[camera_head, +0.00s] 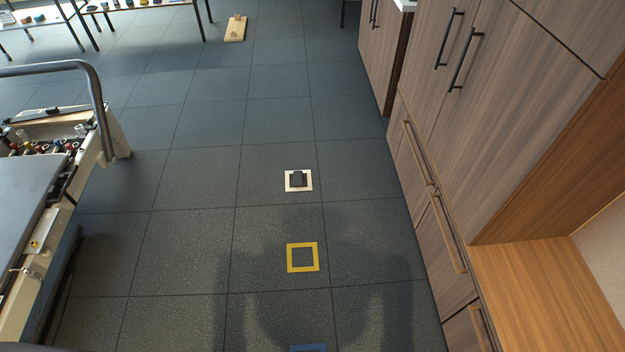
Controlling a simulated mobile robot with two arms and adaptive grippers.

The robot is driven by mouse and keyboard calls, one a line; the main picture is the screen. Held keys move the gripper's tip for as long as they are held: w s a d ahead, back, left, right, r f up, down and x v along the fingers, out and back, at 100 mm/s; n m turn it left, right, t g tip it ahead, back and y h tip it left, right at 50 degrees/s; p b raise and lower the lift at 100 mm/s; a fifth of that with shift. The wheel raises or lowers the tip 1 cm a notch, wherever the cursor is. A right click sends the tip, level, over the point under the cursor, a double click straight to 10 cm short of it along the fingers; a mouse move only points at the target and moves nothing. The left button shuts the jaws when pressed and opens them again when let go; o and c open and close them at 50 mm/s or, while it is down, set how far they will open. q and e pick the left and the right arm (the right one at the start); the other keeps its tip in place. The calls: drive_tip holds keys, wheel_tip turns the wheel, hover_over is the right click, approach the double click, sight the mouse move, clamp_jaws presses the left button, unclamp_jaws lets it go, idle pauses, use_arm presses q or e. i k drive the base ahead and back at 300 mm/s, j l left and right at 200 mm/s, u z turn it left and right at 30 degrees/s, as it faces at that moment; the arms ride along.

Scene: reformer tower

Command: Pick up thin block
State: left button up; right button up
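A small dark block (297,179) sits on a pale square (290,188) on the tiled floor, near the middle of the view. It is the only block-like thing I make out close by, but its thickness is hard to judge from here. Neither of my grippers is in view.
A yellow square outline (303,243) and a blue marking (308,348) lie on the floor nearer me. Wood cabinets (450,180) line the right. A reformer (85,125) stands left. A wooden board (235,28) lies far back near tables (130,8). The floor between is clear.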

sight(298, 174)
drive_tip(key=i+j+z, duration=0.65)
drive_tip(key=z, duration=0.15)
